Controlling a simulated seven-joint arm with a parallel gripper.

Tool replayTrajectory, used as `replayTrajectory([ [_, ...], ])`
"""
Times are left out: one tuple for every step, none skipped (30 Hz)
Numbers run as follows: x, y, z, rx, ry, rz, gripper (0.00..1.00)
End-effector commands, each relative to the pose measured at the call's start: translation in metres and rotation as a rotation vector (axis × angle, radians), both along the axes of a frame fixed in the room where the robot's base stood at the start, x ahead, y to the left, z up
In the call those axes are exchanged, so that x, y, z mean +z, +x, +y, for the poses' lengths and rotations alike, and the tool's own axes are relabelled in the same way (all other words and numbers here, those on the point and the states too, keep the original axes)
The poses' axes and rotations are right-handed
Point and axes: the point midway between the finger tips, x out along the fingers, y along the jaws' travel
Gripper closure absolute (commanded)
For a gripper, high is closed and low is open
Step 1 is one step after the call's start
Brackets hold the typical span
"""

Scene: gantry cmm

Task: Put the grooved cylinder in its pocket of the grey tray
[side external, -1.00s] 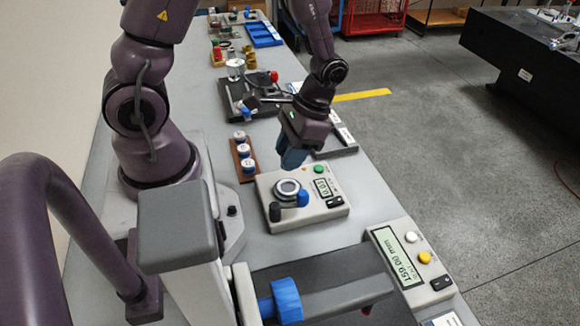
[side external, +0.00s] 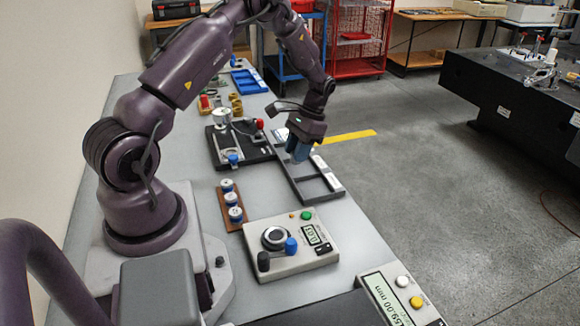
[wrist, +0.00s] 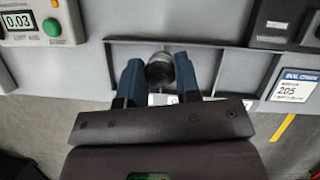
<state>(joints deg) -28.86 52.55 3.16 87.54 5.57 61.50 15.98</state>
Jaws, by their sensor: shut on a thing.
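My gripper (side external: 298,156) is shut on a dark, shiny round part, which I take to be the grooved cylinder (wrist: 159,69). In the wrist view it sits between the blue fingers; its grooves cannot be made out. In the side view the fingers hide it. The grey tray (side external: 312,194) lies under and just in front of my gripper, with low walls and dividers. Its rim also shows in the wrist view (wrist: 225,44). The cylinder appears over a tray compartment; its height above the floor cannot be told.
A gauge box (side external: 290,262) with dial, display and knobs stands nearer the camera. A brown rack (side external: 230,209) with several blue-and-white pieces is to the left. A black fixture (side external: 240,146) stands beside the tray's far end. Open floor lies right of the table.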

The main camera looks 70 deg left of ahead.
Motion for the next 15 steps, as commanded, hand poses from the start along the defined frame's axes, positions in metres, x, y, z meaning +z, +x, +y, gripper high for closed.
replayTrajectory([
  [-0.002, 0.006, 0.014, -0.012, 0.002, -0.001, 0.97],
  [-0.001, 0.010, 0.020, -0.022, 0.002, -0.002, 0.97],
  [0.000, 0.015, 0.027, -0.038, 0.002, -0.002, 0.97],
  [0.001, 0.018, 0.031, -0.050, 0.001, -0.002, 0.97],
  [0.003, 0.022, 0.034, -0.064, 0.002, -0.004, 0.97],
  [0.006, 0.026, 0.037, -0.079, 0.001, -0.003, 0.97],
  [0.008, 0.028, 0.039, -0.090, 0.001, -0.003, 0.97],
  [0.012, 0.031, 0.041, -0.100, 0.001, -0.003, 0.97],
  [0.015, 0.033, 0.043, -0.114, 0.002, -0.004, 0.97],
  [0.017, 0.034, 0.044, -0.126, 0.001, -0.003, 0.97],
  [0.018, 0.033, 0.043, -0.139, 0.001, -0.001, 0.97],
  [0.016, 0.032, 0.042, -0.147, -0.001, 0.000, 0.97],
  [0.015, 0.031, 0.042, -0.152, 0.000, 0.000, 0.97],
  [0.013, 0.031, 0.042, -0.155, -0.001, 0.001, 0.97],
  [0.010, 0.031, 0.042, -0.156, -0.001, 0.001, 0.97],
])
